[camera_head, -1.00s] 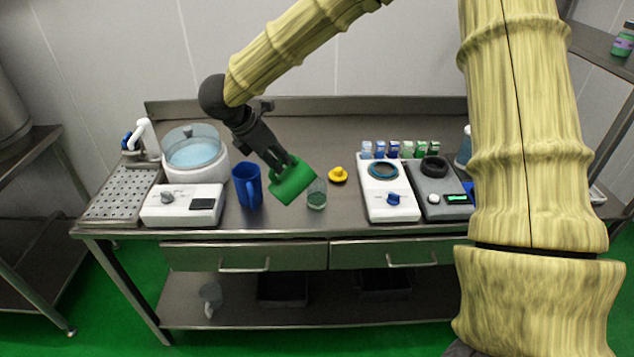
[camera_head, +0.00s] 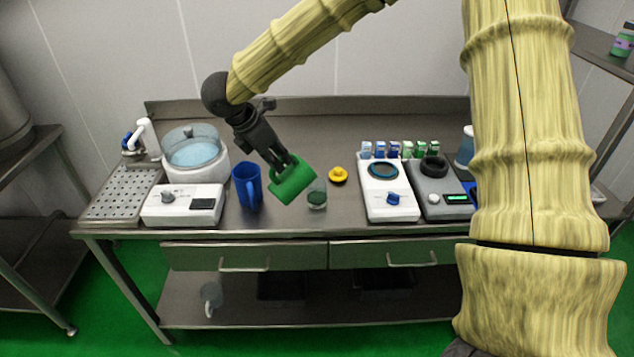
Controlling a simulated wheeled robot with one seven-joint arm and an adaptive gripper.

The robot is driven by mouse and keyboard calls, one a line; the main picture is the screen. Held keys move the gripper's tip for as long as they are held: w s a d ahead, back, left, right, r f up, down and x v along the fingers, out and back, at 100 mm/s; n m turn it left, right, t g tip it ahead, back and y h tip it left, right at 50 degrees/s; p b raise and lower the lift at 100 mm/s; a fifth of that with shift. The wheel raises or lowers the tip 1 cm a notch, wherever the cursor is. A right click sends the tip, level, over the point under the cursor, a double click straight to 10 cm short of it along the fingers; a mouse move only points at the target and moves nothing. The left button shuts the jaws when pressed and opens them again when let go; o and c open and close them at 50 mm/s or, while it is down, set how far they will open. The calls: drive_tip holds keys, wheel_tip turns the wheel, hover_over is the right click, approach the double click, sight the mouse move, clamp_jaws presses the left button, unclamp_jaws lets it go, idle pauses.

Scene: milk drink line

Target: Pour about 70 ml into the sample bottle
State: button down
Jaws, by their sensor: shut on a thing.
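My gripper (camera_head: 282,163) is shut on a green cup-like vessel (camera_head: 292,181) and holds it tilted, its lower end toward the right. A small clear glass container (camera_head: 317,196), likely the sample bottle, stands upright on the steel table just right of the green vessel. It holds something dark green in its lower part. The green vessel's rim is close to the top of the container; I cannot tell if they touch. No stream of liquid can be made out. A yellow cap-like piece (camera_head: 338,175) lies on the table behind and right of the container.
A blue jug (camera_head: 247,187) stands left of my gripper. Further left are a white device (camera_head: 184,205) and a round bath with blue liquid (camera_head: 195,152). At right are a white stirrer-like device (camera_head: 388,201), a grey device (camera_head: 438,193) and several small boxes (camera_head: 393,150). The back middle is clear.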

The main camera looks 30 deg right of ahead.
sight(270, 176)
drive_tip(key=shift+d+r, duration=0.1)
idle(0.6)
drive_tip(key=shift+a+f+b, duration=0.2)
drive_tip(key=shift+f+b, duration=0.3)
drive_tip(key=shift+b, duration=0.05)
drive_tip(key=a+f+h+b, duration=0.1)
drive_tip(key=b, duration=0.1)
drive_tip(key=a+f+h+b, duration=0.1)
drive_tip(key=shift+s+f+b, duration=0.15)
drive_tip(key=shift+f+b, duration=0.15)
drive_tip(key=shift+b, duration=0.05)
drive_tip(key=shift+f+h+b, duration=0.15)
drive_tip(key=shift+h+b, duration=0.15)
drive_tip(key=shift+h, duration=0.2)
drive_tip(key=shift+a, duration=0.1)
drive_tip(key=shift+a+f+t+h+b, duration=0.2)
drive_tip(key=shift+f+t+h+b, duration=0.15)
drive_tip(key=shift+b, duration=0.3)
drive_tip(key=shift+s+a+h+b, duration=0.1)
drive_tip(key=shift+a+h+b, duration=0.25)
drive_tip(key=shift+h+b, duration=0.35)
